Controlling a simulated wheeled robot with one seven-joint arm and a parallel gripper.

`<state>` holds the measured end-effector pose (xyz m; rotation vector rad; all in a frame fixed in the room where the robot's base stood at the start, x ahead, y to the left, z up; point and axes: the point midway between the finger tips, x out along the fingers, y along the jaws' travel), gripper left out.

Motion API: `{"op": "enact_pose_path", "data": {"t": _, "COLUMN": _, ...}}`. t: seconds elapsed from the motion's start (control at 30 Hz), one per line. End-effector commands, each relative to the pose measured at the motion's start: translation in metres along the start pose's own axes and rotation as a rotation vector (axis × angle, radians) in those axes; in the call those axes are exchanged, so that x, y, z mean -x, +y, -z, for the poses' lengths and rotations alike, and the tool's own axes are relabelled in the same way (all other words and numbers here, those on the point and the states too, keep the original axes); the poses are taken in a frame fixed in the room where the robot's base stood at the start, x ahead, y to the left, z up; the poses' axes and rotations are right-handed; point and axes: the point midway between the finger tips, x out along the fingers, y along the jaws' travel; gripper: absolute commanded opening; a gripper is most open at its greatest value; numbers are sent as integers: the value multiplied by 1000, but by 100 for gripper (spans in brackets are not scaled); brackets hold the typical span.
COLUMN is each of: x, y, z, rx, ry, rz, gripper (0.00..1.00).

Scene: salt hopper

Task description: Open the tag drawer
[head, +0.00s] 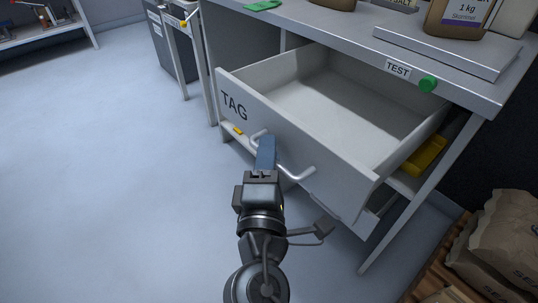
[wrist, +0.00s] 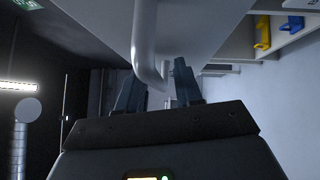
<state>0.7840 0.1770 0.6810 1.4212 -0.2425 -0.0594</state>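The tag drawer (head: 325,170), pale grey with "TAG" on its front, is pulled well out of the bench and looks empty inside. Its bar handle (head: 295,172) runs across the front; it also shows close up in the wrist view (wrist: 146,40). My gripper (head: 265,150) is at the handle, its blue finger covering part of the bar. In the wrist view, the two fingers (wrist: 158,88) stand apart with the handle's end between or just before them, and gaps show beside the bar. Contact with the bar cannot be told.
A yellow item (head: 425,155) lies on the shelf below. Sacks (head: 505,240) stand at right. The floor at left is clear.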

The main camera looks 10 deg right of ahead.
Motion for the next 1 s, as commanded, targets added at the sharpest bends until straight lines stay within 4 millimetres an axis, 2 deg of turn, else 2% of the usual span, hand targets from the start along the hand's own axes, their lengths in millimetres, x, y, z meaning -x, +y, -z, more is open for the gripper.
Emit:
{"op": "enact_pose_path", "data": {"t": 0.17, "x": 17, "y": 0, "z": 1, "rx": 0, "ry": 3, "rz": 2, "gripper": 35}}
{"op": "enact_pose_path", "data": {"t": 0.4, "x": 57, "y": 0, "z": 0, "rx": 1, "ry": 3, "rz": 3, "gripper": 35}}
{"op": "enact_pose_path", "data": {"t": 0.53, "x": 71, "y": 0, "z": 1, "rx": 0, "ry": 3, "rz": 2, "gripper": 35}}
{"op": "enact_pose_path", "data": {"t": 0.7, "x": 78, "y": 0, "z": 0, "rx": 0, "ry": 0, "rz": 1, "gripper": 35}}
{"op": "enact_pose_path", "data": {"t": 1.0, "x": 78, "y": 0, "z": 0, "rx": 0, "ry": 0, "rz": 1, "gripper": 35}}
